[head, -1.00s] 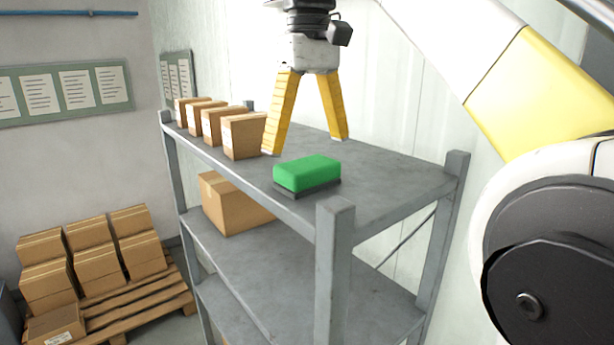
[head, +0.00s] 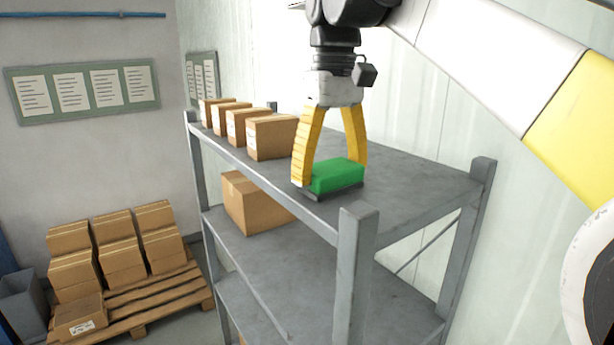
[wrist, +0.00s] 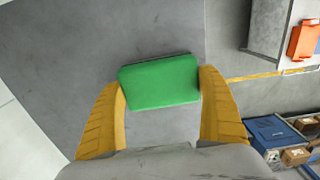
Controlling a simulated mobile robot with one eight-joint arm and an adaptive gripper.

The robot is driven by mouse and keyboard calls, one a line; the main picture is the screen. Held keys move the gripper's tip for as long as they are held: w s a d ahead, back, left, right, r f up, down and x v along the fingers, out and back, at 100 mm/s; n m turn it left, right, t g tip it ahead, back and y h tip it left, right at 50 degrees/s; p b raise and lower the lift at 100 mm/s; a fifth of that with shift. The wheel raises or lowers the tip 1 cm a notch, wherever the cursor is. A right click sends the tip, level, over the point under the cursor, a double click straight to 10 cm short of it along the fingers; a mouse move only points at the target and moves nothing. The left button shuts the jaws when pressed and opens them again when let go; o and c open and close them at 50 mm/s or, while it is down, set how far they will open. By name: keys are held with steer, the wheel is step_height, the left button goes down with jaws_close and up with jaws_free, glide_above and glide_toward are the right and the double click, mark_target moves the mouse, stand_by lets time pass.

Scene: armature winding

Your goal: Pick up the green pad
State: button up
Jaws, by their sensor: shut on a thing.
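The green pad (head: 338,176), a green block with a dark base, is on the grey top shelf (head: 420,182) near its front edge. My gripper (head: 333,174) has come down over it, with one yellow finger on each side. In the wrist view the green pad (wrist: 160,82) lies between the two fingertips (wrist: 162,84), which press on its left and right ends. The gripper is shut on the pad. The pad appears to be still at shelf level; any gap beneath it cannot be made out.
Several cardboard boxes (head: 272,137) stand in a row on the top shelf, left of my gripper. A shelf post (head: 354,265) rises at the near corner. Another box (head: 250,202) sits on the shelf below. The right part of the top shelf is clear.

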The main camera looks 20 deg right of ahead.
mark_target(332, 166)
steer(key=shift+r, duration=0.1)
steer(key=shift+r, duration=0.65)
step_height(332, 166, up, 3)
steer(key=shift+f, duration=0.1)
steer(key=s+d+r+b, duration=0.1)
steer(key=s+d+r, duration=0.5)
steer(key=s+d, duration=0.2)
steer(key=shift+s+r, duration=0.35)
steer(key=shift+o, duration=0.9)
steer(key=shift+w, duration=0.1)
steer(key=c, duration=0.4)
